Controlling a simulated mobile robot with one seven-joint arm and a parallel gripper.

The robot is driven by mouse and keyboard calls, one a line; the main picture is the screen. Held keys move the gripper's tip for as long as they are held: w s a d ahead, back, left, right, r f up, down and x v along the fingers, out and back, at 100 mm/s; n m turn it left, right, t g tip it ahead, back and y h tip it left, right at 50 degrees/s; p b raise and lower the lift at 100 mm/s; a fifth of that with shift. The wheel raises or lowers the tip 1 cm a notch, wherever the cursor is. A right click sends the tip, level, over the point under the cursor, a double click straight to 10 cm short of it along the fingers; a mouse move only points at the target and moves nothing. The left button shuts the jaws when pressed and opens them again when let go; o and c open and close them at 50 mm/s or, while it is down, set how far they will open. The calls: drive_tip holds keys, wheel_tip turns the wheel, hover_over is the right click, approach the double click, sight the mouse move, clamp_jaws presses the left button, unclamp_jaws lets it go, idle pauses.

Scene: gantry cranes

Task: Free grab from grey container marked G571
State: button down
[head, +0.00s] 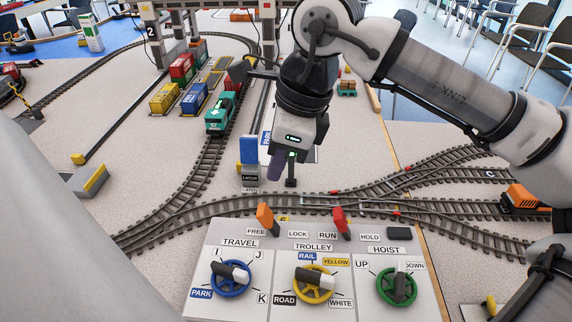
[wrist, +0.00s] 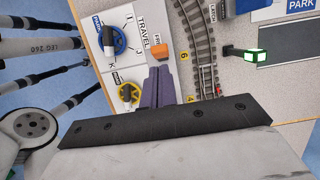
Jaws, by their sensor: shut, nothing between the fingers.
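My gripper (head: 275,165) is shut and empty, its purple fingers pointing down above the board behind the control panel. In the wrist view the fingers (wrist: 158,88) are together near the orange lever. The panel (head: 215,310) has a blue TRAVEL wheel (head: 246,290), a yellow TROLLEY wheel (head: 318,298) and a green HOIST wheel (head: 384,296). The orange lever (head: 266,219) leans left, toward FREE. The red lever (head: 341,223) leans left, toward RUN. I cannot make out a grey container marked G571, nor a grab on one.
Yellow (head: 164,98), blue (head: 194,98) and red (head: 181,69) containers stand at the back left, beside a teal locomotive (head: 219,117). A gantry leg (head: 152,37) marked 2 rises behind. A blue block (head: 249,150) labelled LATCH stands beside my gripper. An orange engine (head: 521,196) is at right.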

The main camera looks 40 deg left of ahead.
drive_tip(key=r, duration=0.1)
drive_tip(key=r+p, duration=0.1)
drive_tip(key=r, duration=0.1)
drive_tip(key=shift+s+a+r, duration=0.1)
drive_tip(key=shift+a, duration=0.15)
drive_tip(key=shift+s, duration=0.1)
